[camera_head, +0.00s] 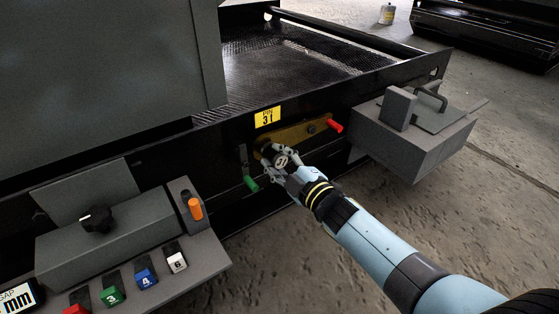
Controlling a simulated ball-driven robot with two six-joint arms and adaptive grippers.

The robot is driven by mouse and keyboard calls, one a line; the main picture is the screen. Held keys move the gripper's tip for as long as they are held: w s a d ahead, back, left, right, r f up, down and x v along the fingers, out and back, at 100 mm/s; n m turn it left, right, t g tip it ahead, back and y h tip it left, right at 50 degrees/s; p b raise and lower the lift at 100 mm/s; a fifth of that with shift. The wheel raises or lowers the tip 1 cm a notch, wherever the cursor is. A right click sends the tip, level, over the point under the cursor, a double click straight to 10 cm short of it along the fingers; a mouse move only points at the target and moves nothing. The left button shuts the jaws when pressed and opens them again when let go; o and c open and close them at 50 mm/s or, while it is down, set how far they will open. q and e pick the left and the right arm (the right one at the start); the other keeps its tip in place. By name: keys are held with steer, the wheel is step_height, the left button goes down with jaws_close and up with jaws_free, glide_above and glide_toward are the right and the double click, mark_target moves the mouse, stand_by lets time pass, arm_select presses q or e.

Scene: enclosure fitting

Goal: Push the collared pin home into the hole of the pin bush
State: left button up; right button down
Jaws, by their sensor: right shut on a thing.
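My right gripper (277,158) comes in from the lower right and is at the left end of a brass-coloured plate (298,133) on the black frame's front face. It is shut on what looks like the collared pin, which is small and mostly hidden by the fingers. The pin bush and its hole appear to be at that left plate end, behind the gripper. I cannot tell how deep the pin sits. My left gripper is not in view.
A green-handled lever (250,183) hangs close left of the gripper, and a red handle (335,126) sticks out at right. Grey box (415,140) stands right; a shelf with numbered blocks (146,277) is lower left.

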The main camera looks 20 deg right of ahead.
steer(key=shift+w+a, duration=0.15)
steer(key=shift+w, duration=0.3)
steer(key=c, duration=0.9)
jaws_free()
steer(key=shift+c, duration=0.2)
steer(key=shift+s, duration=0.1)
steer(key=shift+s, duration=0.1)
steer(key=shift+s+f, duration=0.1)
steer(key=shift+s, duration=0.15)
steer(key=v, duration=1.1)
steer(key=shift+d, duration=0.25)
